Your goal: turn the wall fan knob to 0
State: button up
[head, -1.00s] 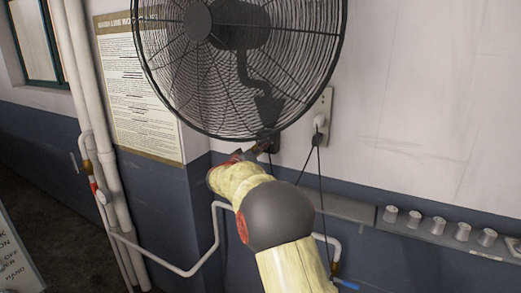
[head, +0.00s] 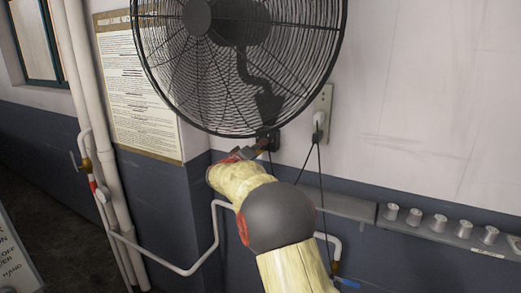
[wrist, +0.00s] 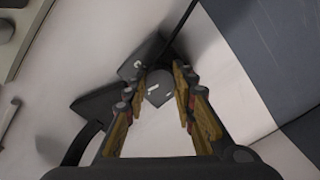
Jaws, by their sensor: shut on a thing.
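The wall fan (head: 240,85) is a black caged fan on the white wall. Its dark control box (head: 270,137) sits at the lower rim of the cage, and my gripper (head: 260,146) reaches it from below left. In the wrist view the grey round knob (wrist: 159,92) with white marks on its face lies between the two finger pads. My gripper (wrist: 161,82) is shut on the knob. One pale mark shows on the dark box (wrist: 134,66) beside the knob. The other numbers and the exact setting are not readable.
White pipes (head: 108,150) and a printed notice (head: 138,90) are on the left.

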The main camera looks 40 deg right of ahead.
jog(key=shift+n+p, duration=1.1)
jog(key=shift+n, duration=6.7)
jog(key=shift+f, duration=0.1)
jog(key=o, duration=1.2)
jog(key=shift+c, duration=0.2)
jog(key=shift+a, duration=0.1)
jog(key=v, duration=1.2)
